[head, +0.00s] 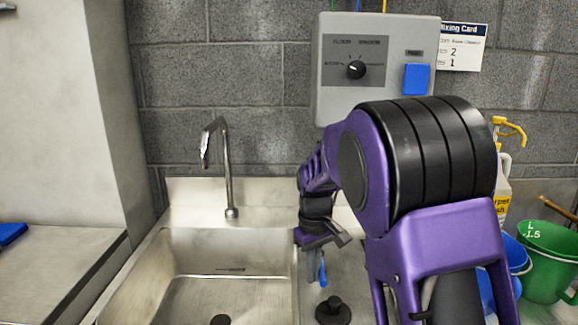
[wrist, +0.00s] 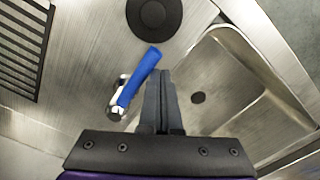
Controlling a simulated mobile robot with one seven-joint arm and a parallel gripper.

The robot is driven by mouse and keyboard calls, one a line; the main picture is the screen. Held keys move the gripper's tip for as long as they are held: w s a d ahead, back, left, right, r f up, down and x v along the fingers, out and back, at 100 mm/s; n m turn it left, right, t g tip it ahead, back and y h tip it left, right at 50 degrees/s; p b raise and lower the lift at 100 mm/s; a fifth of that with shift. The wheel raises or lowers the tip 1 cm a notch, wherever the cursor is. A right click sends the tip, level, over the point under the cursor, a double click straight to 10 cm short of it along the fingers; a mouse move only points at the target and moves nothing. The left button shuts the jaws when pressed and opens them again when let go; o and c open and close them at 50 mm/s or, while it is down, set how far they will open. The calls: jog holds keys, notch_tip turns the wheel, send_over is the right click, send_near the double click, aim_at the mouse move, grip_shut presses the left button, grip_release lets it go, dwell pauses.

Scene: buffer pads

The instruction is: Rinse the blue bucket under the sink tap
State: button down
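The blue bucket (head: 518,256) stands at the right in the head view, partly hidden by my arm and a green bucket. The steel sink basin (head: 190,285) is left of my arm, with the curved tap (head: 228,170) at its back; no water shows. My gripper (head: 316,272) points down over the counter right of the basin. In the wrist view its fingers (wrist: 160,76) are together with nothing between them. A blue lever (wrist: 138,78) on a metal valve lies just left of the fingers; I cannot tell if they touch.
A green bucket (head: 548,262) and a yellow-topped spray bottle (head: 503,180) stand at the right. A black round fitting (head: 333,311) is on the counter near my gripper. A grey control box (head: 376,70) hangs on the wall. The basin is empty.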

jog(key=shift+d, duration=0.1)
jog(key=shift+s+d, duration=0.15)
jog(key=shift+d, duration=0.95)
jog(key=shift+w+d, duration=0.2)
jog(key=shift+d, duration=0.75)
